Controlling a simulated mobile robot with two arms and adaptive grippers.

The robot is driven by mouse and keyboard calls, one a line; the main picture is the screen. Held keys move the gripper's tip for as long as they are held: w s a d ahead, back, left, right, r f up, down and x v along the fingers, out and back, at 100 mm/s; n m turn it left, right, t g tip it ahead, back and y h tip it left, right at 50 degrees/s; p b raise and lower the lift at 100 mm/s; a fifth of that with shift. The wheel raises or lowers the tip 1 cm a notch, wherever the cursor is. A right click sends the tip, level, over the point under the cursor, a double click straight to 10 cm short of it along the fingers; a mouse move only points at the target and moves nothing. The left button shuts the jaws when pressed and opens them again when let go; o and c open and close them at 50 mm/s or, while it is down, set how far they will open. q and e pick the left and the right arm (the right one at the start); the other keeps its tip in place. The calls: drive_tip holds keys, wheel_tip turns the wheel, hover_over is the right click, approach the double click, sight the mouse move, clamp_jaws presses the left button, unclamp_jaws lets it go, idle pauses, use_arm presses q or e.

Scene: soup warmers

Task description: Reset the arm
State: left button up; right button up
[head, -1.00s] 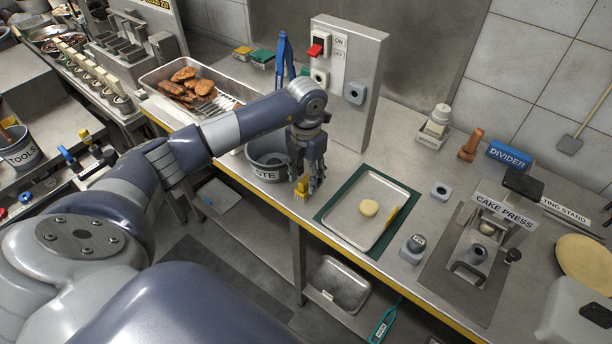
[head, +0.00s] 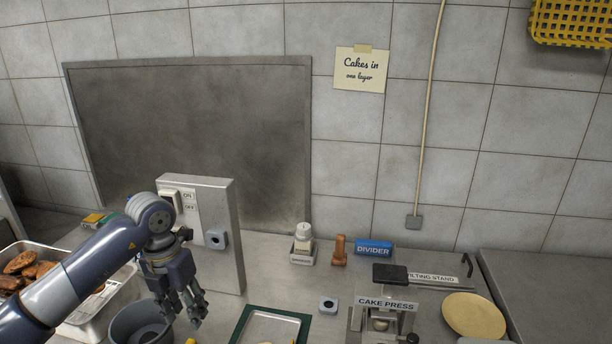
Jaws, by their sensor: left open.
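My left gripper (head: 186,312) is open and empty, fingers pointing down, in the lower left of the head view. It is above the counter, just right of the grey waste bucket (head: 142,325) and left of the metal tray (head: 270,328) on its green mat. A small yellow thing shows at the bottom edge just below it. My left arm comes in from the left edge. My right gripper does not show.
The switch box (head: 213,232) stands upright close behind my left gripper. A pan (head: 97,318) of browned pieces is at the left. The cake press (head: 386,304), blue divider (head: 374,247) and a round yellowish disc (head: 474,316) stand to the right.

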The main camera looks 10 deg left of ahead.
use_arm(q)
drive_tip(key=s+d+m+t+h, duration=0.15)
drive_tip(key=d+h, duration=0.75)
drive_tip(key=d, duration=1.3)
drive_tip(key=s+d+r+n+t+h, duration=0.1)
drive_tip(key=d+r+n+t+h, duration=0.3)
drive_tip(key=d+r+h, duration=0.65)
drive_tip(key=w+a+r+n+t+y, duration=0.2)
drive_tip(key=a+n+t+y, duration=0.45)
drive_tip(key=n, duration=0.35)
drive_tip(key=w+a+r+n+t+y, duration=0.1)
drive_tip(key=w+a+n+t+y, duration=0.1)
drive_tip(key=a+n+t+y, duration=0.45)
drive_tip(key=s+a+f+n+g+y, duration=0.4)
drive_tip(key=a+f+n+y, duration=0.5)
drive_tip(key=f+n, duration=0.5)
drive_tip(key=s+f+n+g+h, duration=0.1)
drive_tip(key=s+f+g, duration=0.5)
drive_tip(key=s+f, duration=0.45)
drive_tip(key=s+f+n+g+h, duration=0.1)
drive_tip(key=s+f+g, duration=0.5)
drive_tip(key=s, duration=0.7)
wheel_tip(320, 180, down, 28)
drive_tip(key=s, duration=0.2)
drive_tip(key=s+a+f+g, duration=0.1)
drive_tip(key=s+a+f, duration=0.2)
drive_tip(key=s+f, duration=1.1)
drive_tip(key=shift+s+a+f+g, duration=0.25)
drive_tip(key=shift+s+g, duration=0.1)
drive_tip(key=shift+s, duration=0.75)
